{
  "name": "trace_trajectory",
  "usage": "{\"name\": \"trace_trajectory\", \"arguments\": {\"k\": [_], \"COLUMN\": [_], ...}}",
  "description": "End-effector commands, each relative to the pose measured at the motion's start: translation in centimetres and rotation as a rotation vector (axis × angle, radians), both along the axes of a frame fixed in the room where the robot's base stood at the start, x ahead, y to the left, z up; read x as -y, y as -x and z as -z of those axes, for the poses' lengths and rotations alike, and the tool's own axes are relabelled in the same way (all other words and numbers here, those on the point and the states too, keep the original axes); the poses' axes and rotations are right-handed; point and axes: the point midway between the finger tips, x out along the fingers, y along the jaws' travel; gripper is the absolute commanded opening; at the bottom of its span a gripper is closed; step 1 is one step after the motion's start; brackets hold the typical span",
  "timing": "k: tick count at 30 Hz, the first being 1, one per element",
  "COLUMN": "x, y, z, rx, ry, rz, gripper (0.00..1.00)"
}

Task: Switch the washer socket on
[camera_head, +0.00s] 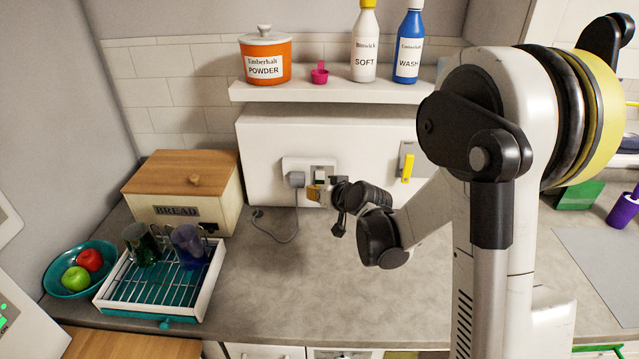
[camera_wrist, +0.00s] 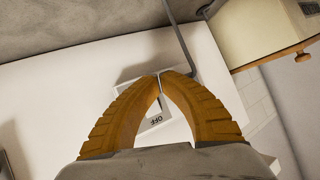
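The washer socket (camera_head: 310,163) is a white plate on the white panel behind the counter, with a grey plug (camera_head: 296,180) in its left side and a switch area on its right. My gripper (camera_head: 314,192) is in front of the lower right of this plate, partly covering it. In the wrist view the yellow-brown fingers (camera_wrist: 161,76) come together at their tips with nothing visible held. Between them shows part of the switch plate (camera_wrist: 155,119), with the word OFF readable. I cannot tell whether the fingertips touch the switch.
A shelf (camera_head: 340,92) with an orange powder tin (camera_head: 265,58) and bottles hangs above. A second plate with a yellow piece (camera_head: 407,168) is to the right. A bread box (camera_head: 185,190), dish rack (camera_head: 160,290) and fruit bowl (camera_head: 75,272) stand left. The counter's middle is clear.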

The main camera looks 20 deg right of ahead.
Motion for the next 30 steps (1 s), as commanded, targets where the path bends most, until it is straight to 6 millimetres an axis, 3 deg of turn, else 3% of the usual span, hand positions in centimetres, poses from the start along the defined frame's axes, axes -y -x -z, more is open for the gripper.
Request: {"name": "trace_trajectory", "arguments": {"k": [30], "x": [0.28], "y": [-0.82], "z": [0.1], "rx": [0.0], "ry": [0.0], "rz": [0.0], "gripper": [0.0]}}
